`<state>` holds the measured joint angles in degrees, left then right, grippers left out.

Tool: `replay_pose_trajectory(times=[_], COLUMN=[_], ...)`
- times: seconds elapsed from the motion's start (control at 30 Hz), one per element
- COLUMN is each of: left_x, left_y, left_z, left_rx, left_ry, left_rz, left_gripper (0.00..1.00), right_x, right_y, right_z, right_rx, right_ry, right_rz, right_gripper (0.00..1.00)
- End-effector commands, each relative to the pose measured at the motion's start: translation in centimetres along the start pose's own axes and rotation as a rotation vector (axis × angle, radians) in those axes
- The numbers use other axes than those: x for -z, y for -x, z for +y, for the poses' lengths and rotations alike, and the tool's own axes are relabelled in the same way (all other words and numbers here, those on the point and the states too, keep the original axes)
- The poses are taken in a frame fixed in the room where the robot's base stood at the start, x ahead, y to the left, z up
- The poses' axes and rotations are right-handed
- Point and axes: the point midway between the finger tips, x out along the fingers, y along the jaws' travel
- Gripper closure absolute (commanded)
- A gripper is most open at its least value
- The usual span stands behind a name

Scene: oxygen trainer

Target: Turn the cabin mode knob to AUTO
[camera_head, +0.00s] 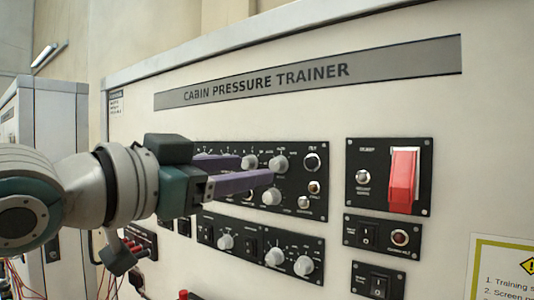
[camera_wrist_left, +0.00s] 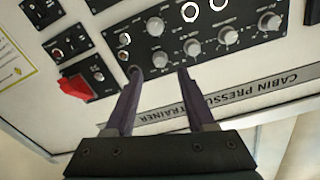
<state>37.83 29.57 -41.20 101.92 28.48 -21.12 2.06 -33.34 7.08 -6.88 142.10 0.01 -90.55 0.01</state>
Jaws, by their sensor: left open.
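The main black panel (camera_head: 230,145) carries several grey knobs with labels too small to read surely, so I cannot tell for certain which is the cabin mode knob. The rightmost upper knob (camera_head: 278,163) stands just beyond my left gripper (camera_head: 256,170). In the left wrist view this knob (camera_wrist_left: 160,59) lies just ahead, between the lines of the two purple fingers. My left gripper (camera_wrist_left: 158,76) is open and empty; the fingers appear apart from the knob. Another upper knob (camera_head: 250,162) shows between the fingers in the head view. My right gripper is not in view.
A lower knob (camera_head: 271,196) sits below the fingers. A red guarded switch (camera_head: 403,178) is on a panel to the right. More knobs (camera_head: 303,265) and rocker switches (camera_head: 368,235) are below. A yellow-edged notice (camera_head: 505,268) is at lower right.

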Motion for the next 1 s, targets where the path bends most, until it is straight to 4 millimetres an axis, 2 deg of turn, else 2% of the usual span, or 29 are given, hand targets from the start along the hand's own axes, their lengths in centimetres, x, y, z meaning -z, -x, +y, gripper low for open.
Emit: replay_pose_trajectory(times=[0.03, 0.2, 0.33, 0.5, 0.8, 1.0], left_x=[0.6, 0.4, 0.2, 0.1, 0.0, 0.0], left_y=[-0.9, -3.3, -4.5, -5.3, -5.4, -5.4], left_z=[-0.1, -0.1, -0.1, 0.0, 0.0, 0.0], left_rx=[-0.001, 0.0, 0.0, 0.0, 0.0, 0.0], left_ry=[0.0, -0.002, -0.001, -0.002, -0.002, -0.002], left_rz=[0.0, 0.0, 0.0, 0.0, 0.0, 0.0], left_gripper=[0.45, 0.45, 0.45, 0.45, 0.45, 0.67], right_x=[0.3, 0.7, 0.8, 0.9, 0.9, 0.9], right_y=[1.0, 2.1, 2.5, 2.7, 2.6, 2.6], right_z=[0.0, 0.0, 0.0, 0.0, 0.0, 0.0], right_rx=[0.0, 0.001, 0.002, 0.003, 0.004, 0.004], right_ry=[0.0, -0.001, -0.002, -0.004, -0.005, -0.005], right_rz=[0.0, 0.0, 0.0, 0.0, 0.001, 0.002], right_gripper=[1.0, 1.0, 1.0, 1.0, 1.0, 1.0])
